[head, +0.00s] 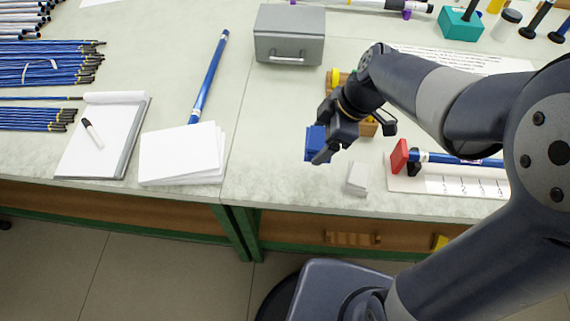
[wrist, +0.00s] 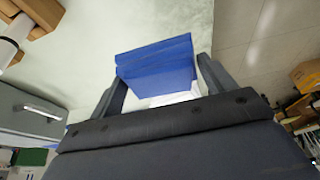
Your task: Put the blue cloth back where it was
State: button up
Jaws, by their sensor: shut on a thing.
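The blue cloth (head: 316,143) is a folded, blocky bundle near the front of the right-hand table. In the wrist view the cloth (wrist: 155,62) sits between the two fingers of my gripper (wrist: 162,84). My gripper (head: 338,143) is shut on it in the head view, where a dark finger covers part of the cloth. I cannot tell whether the cloth touches the table or hangs just above it.
A small whitish block (head: 358,179) lies close by at the table's front edge. A white board with a red end stop (head: 399,156) and blue rod is to the right. A grey box (head: 289,36) stands behind. Paper sheets (head: 182,153) lie left. Table between is clear.

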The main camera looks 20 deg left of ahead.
aim_at(310, 169)
notch_tip(310, 169, down, 10)
jog(key=shift+r, duration=0.1)
dwell(0.4)
jog(key=shift+f+b, duration=0.2)
jog(key=shift+b, duration=0.2)
jog(key=o, duration=0.9)
jog(key=shift+o, duration=0.2)
jog(key=shift+r, duration=0.1)
jog(key=shift+r+p, duration=0.3)
jog(key=shift+r, duration=0.2)
jog(key=v, duration=1.1)
jog(key=shift+d, duration=0.2)
